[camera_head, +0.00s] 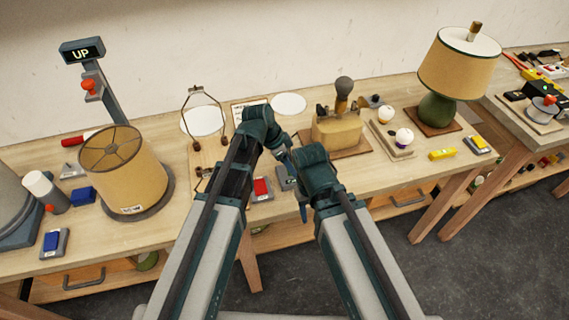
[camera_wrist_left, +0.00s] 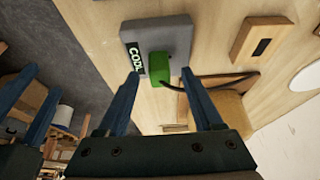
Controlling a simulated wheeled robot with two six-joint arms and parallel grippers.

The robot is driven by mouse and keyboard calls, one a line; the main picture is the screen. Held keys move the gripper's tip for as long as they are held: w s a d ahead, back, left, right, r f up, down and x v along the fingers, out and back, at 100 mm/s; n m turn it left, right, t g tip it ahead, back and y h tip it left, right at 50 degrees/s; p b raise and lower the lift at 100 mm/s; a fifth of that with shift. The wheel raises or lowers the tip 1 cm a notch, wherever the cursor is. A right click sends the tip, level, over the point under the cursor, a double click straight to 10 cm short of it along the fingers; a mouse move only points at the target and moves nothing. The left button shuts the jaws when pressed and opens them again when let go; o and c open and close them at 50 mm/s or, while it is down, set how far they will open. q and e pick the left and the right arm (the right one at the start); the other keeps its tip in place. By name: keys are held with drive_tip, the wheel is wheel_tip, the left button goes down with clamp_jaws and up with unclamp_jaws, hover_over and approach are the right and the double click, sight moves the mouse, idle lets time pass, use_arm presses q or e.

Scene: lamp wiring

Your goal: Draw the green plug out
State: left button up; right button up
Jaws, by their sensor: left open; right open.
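The green plug (camera_wrist_left: 159,69) sits in a grey socket block (camera_wrist_left: 178,34) with a dark lettered label, on the wooden bench. A dark cord runs from the plug to the right in the left wrist view. My left gripper (camera_wrist_left: 161,73) is open, with its fingertips on either side of the plug; I see a gap at each side. In the head view, my left gripper (camera_head: 284,153) points down over the socket block (camera_head: 286,180), and the plug is hidden behind my grippers. My right gripper (camera_head: 303,203) is close beside it, low at the bench's front edge, open and empty.
A red-topped block (camera_head: 262,187) lies just left of the socket block. A yellow lamp base (camera_head: 338,130) stands behind on the right. A shaded lamp (camera_head: 122,170) stands on the left, a green lamp (camera_head: 436,108) on the right. Bare bench shows right of my grippers.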

use_arm(q)
drive_tip(key=shift+b+x, duration=0.5)
drive_tip(key=shift+x, duration=0.6)
use_arm(e)
drive_tip(key=shift+f, duration=0.95)
use_arm(q)
clamp_jaws()
drive_tip(key=shift+r+p, duration=0.7)
drive_tip(key=shift+r, duration=0.05)
use_arm(e)
drive_tip(key=shift+r, duration=0.7)
use_arm(q)
drive_tip(key=shift+r+p, duration=2.25)
drive_tip(key=shift+p, duration=0.05)
use_arm(e)
drive_tip(key=shift+r, duration=2.3)
